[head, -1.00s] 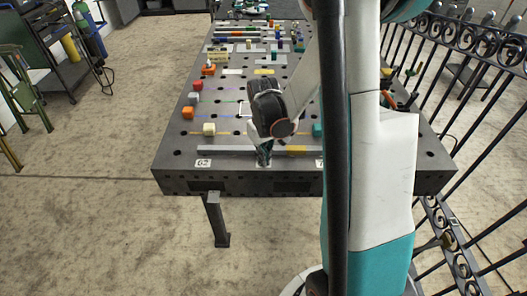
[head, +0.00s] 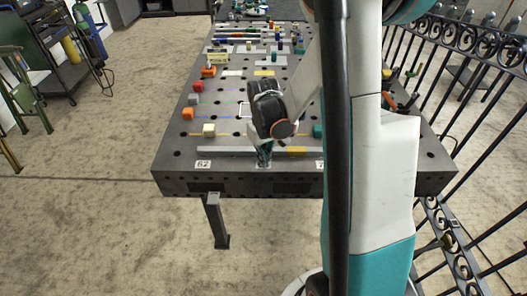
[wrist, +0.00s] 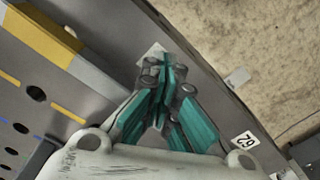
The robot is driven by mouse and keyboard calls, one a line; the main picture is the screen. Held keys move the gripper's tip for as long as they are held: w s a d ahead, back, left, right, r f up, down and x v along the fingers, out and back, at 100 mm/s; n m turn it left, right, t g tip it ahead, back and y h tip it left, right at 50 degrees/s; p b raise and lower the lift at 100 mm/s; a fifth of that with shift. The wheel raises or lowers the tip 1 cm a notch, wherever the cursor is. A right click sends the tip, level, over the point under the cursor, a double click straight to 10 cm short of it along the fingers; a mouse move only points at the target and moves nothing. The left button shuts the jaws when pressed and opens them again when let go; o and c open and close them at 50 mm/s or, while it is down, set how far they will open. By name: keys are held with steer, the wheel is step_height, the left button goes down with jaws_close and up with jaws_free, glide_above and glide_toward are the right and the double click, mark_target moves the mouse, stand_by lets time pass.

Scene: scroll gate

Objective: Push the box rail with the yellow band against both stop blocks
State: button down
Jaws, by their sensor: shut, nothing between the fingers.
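The grey box rail (head: 222,150) lies crosswise near the front edge of the table, with its yellow band (head: 297,151) right of my gripper. In the wrist view the yellow band (wrist: 45,32) is at the upper left. A cream block (head: 209,130) and a teal block (head: 318,130), apparently the stop blocks, stand behind the rail near its ends. A gap shows between the rail and the cream block; my arm hides part of the right side. My gripper (head: 264,160) is shut and empty, pointing down at the rail's front side (wrist: 165,72). Contact cannot be told.
The perforated table (head: 175,160) carries number labels, including 62 (head: 203,163), along its front edge. Orange (head: 188,113) and red (head: 198,85) blocks stand farther back on the left. More bars and blocks are at the far end. An iron railing (head: 480,110) runs along the right.

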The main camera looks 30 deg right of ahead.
steer(key=shift+w+d, duration=0.1)
steer(key=shift+w+d, duration=0.65)
steer(key=shift+w, duration=0.35)
steer(key=shift+w+d, duration=0.7)
steer(key=shift+w, duration=0.25)
steer(key=shift+w+d, duration=0.65)
steer(key=shift+w, duration=0.35)
steer(key=shift+s+a+b, duration=0.1)
steer(key=shift+b, duration=0.2)
steer(key=shift+s+a, duration=0.6)
steer(key=shift+s, duration=0.35)
steer(key=shift+r+p, duration=2.6)
steer(key=shift+r, duration=1.45)
